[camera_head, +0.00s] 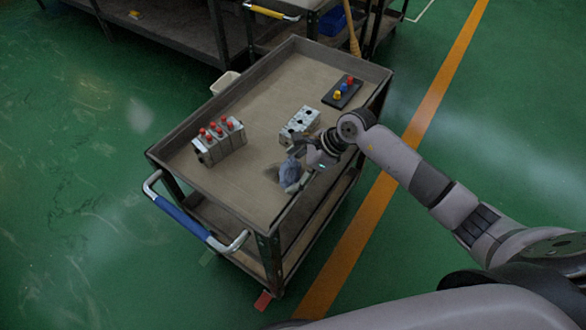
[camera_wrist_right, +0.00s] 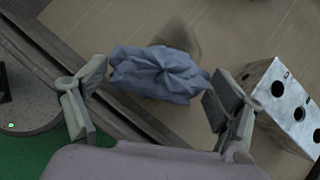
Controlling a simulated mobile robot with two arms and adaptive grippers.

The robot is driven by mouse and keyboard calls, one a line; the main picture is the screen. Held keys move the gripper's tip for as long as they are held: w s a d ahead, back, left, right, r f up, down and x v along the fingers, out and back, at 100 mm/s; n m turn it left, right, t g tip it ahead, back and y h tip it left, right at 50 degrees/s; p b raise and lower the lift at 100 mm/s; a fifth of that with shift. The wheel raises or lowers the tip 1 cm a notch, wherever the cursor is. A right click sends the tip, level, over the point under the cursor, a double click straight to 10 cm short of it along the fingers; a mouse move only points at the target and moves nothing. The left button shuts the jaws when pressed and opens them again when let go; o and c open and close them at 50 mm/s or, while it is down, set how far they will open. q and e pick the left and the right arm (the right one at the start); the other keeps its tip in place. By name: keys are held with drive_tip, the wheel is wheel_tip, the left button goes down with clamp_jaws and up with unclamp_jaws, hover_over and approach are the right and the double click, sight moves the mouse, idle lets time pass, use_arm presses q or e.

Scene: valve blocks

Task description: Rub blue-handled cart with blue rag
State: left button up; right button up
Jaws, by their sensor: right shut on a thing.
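The blue-handled cart (camera_head: 236,190) stands on the green floor, with its blue handle (camera_head: 183,217) at the near left end. My right gripper (camera_head: 294,180) is over the near right part of the cart's top tray. It is shut on the crumpled blue rag (camera_head: 288,171). In the right wrist view the rag (camera_wrist_right: 158,73) sits between the two fingers (camera_wrist_right: 155,97), over the tray surface close to its rim. I cannot tell whether the rag touches the tray. My left gripper is not in view.
On the tray are a valve block with red knobs (camera_head: 218,141), a grey block with holes (camera_head: 300,125) close beside my right gripper, and a black plate with coloured knobs (camera_head: 342,92). The tray has a raised rim. Another cart (camera_head: 285,30) stands behind.

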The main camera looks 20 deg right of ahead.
sight(264, 166)
drive_tip(key=shift+s+d+f+g, duration=0.15)
drive_tip(key=shift+s+f, duration=0.1)
drive_tip(key=shift+f, duration=0.25)
drive_tip(key=shift+s+d+f+g, duration=0.15)
drive_tip(key=shift+s+f, duration=0.05)
drive_tip(key=shift+f, duration=0.25)
drive_tip(key=shift+w+a+f+b, duration=0.1)
drive_tip(key=shift+w+a+b, duration=0.4)
drive_tip(key=shift+w+b, duration=0.35)
drive_tip(key=shift+w+a+r, duration=0.2)
drive_tip(key=shift+w+a, duration=0.2)
drive_tip(key=shift+w, duration=0.25)
drive_tip(key=shift+w+a+r, duration=0.15)
drive_tip(key=shift+w+a, duration=0.05)
drive_tip(key=shift+a, duration=0.1)
drive_tip(key=shift+w+a+r+b, duration=0.15)
drive_tip(key=shift+w+a+b, duration=1.15)
drive_tip(key=shift+w, duration=0.25)
drive_tip(key=shift+w+d+r, duration=0.1)
drive_tip(key=shift+r, duration=0.1)
